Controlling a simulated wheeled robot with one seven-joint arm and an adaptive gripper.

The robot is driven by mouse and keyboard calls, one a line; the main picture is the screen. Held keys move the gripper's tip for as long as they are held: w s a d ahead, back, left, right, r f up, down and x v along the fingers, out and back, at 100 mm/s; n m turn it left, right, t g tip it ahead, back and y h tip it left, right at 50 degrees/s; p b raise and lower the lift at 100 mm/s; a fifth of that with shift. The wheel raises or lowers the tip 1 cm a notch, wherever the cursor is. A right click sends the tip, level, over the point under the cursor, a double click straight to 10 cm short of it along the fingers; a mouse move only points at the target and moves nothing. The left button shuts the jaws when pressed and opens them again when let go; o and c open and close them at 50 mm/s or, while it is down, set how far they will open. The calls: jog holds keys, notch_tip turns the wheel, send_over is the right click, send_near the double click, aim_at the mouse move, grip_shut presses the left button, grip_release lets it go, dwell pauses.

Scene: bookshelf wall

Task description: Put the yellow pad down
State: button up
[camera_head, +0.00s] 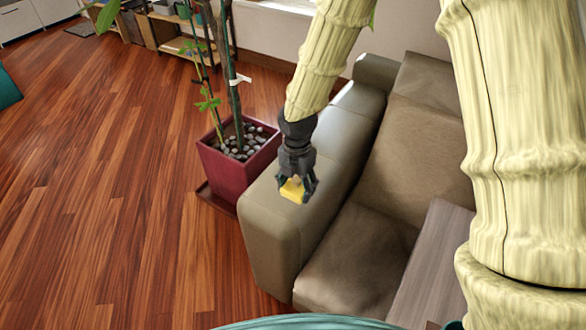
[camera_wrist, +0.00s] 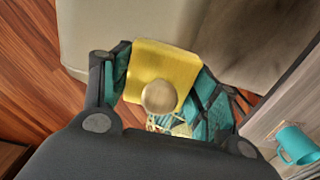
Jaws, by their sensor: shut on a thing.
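My gripper (camera_head: 297,192) is shut on the yellow pad (camera_head: 292,189). I cannot tell the exact height of the pad above the sofa.
A red planter (camera_head: 232,172) with a plant stands left of the sofa armrest (camera_head: 270,228). The sofa seat (camera_head: 350,270) looks clear. A grey wooden table (camera_head: 440,255) is at the right; a teal mug (camera_wrist: 297,146) stands on it in the wrist view. Open wooden floor (camera_head: 110,200) lies left.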

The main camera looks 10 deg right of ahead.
jog(key=w, duration=0.5)
jog(key=w+f+p, duration=0.1)
jog(key=w, duration=0.2)
jog(key=shift+w, duration=0.3)
jog(key=shift+d+f, duration=0.1)
jog(key=shift+f, duration=1.55)
jog(key=shift+f, duration=0.15)
jog(key=o, duration=1)
notch_tip(320, 180, up, 12)
jog(key=shift+r, duration=0.15)
